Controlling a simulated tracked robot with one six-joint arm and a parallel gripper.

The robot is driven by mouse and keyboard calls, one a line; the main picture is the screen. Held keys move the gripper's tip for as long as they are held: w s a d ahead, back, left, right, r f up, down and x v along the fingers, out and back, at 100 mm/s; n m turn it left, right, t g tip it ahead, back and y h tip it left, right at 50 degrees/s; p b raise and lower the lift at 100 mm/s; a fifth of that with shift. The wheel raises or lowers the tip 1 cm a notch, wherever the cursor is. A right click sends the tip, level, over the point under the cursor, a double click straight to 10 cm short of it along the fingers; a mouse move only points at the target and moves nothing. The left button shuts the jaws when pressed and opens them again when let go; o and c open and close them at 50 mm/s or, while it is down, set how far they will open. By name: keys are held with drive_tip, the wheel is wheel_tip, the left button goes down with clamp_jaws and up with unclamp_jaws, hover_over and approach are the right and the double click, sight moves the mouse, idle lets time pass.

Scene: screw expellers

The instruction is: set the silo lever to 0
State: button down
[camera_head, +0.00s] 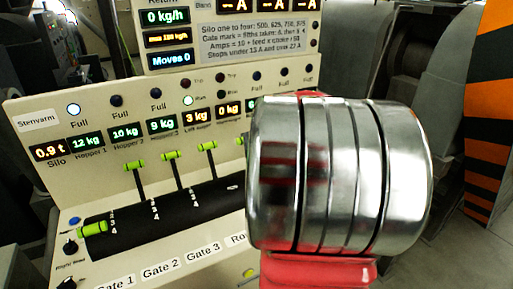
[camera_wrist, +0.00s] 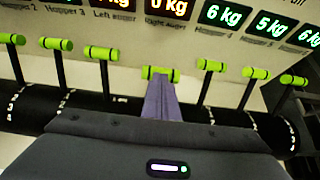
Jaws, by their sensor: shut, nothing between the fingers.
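The lever at the far left of the panel, with a green handle (camera_head: 92,229), sits below the Silo display (camera_head: 49,151), which reads 0.9 t. Its handle is low, beside the scale figures 3 and 4. My gripper (camera_wrist: 160,82) is shut and empty in the wrist view. Its narrow fingers point at a different lever's green handle (camera_wrist: 148,72) below the 0 kg display; I cannot tell whether they touch. The head view hides the gripper behind my arm.
Other green-handled levers stand upright in a row, including one at left (camera_head: 134,165) and one at right (camera_wrist: 256,73). They rise from a dark curved cover (camera_head: 150,212) with close gaps. Knobs (camera_head: 70,246) line the panel's left edge. Displays stand behind the levers.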

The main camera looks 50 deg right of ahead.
drive_tip(key=shift+w+d+f, duration=0.1)
drive_tip(key=shift+w+d, duration=0.25)
drive_tip(key=shift+w, duration=0.45)
drive_tip(key=shift+w+d+f, duration=0.1)
drive_tip(key=shift+w+d, duration=0.2)
drive_tip(key=shift+w, duration=0.5)
drive_tip(key=w, duration=0.1)
drive_tip(key=w+d+f, duration=0.1)
drive_tip(key=w, duration=0.1)
drive_tip(key=w+d, duration=0.1)
drive_tip(key=shift+w+f, duration=0.3)
drive_tip(key=shift+w, duration=0.05)
drive_tip(key=shift+a+f+g, duration=0.1)
drive_tip(key=shift+f+g, duration=0.15)
drive_tip(key=shift+g, duration=0.05)
drive_tip(key=shift+r, duration=0.15)
drive_tip(key=s+a+r, duration=0.2)
drive_tip(key=s+r, duration=0.5)
drive_tip(key=r, duration=0.5)
drive_tip(key=shift+a, duration=0.25)
